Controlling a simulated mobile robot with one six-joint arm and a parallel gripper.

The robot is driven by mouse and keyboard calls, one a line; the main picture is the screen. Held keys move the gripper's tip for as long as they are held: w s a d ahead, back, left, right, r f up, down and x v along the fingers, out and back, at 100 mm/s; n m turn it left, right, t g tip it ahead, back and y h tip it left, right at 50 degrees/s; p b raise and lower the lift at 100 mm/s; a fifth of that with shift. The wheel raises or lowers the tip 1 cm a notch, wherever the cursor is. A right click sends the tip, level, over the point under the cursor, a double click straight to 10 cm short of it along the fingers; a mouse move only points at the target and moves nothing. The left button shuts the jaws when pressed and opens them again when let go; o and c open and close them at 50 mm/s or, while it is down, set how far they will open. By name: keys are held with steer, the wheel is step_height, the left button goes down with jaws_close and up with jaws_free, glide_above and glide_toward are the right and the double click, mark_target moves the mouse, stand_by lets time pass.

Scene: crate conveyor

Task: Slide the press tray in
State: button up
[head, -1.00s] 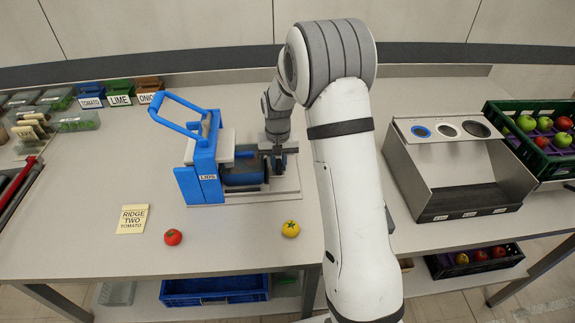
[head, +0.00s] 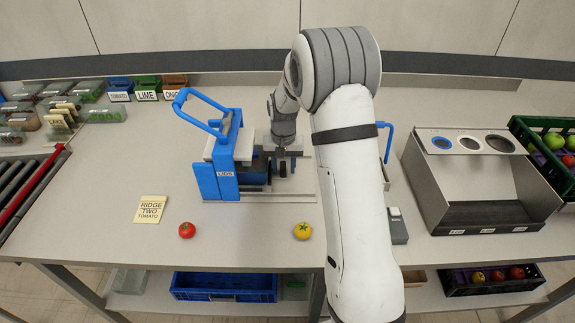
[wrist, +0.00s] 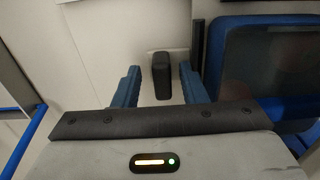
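The press (head: 228,165) is a blue and grey frame with a raised blue lever handle and a LIDS label, standing on a pale base plate on the bench. The press tray (head: 256,178) is a dark, blue-rimmed part low in its right side, partly hidden. In the wrist view the blue-rimmed tray (wrist: 212,60) is at the right. A dark upright handle (wrist: 161,75) stands between my gripper's (wrist: 160,84) two blue fingers. The fingers are open, with gaps on both sides of the handle. In the head view my gripper (head: 283,166) is low at the press's right side.
A red tomato (head: 187,230) and a yellow tomato (head: 303,230) lie in front of the press, near a RIDGE TWO TOMATO card (head: 150,209). A grey bin with round holes (head: 480,215) stands at the right. Labelled boxes (head: 147,90) stand at the back left.

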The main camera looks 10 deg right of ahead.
step_height(320, 180, up, 8)
steer(key=shift+f+b, duration=0.1)
steer(key=shift+b, duration=0.4)
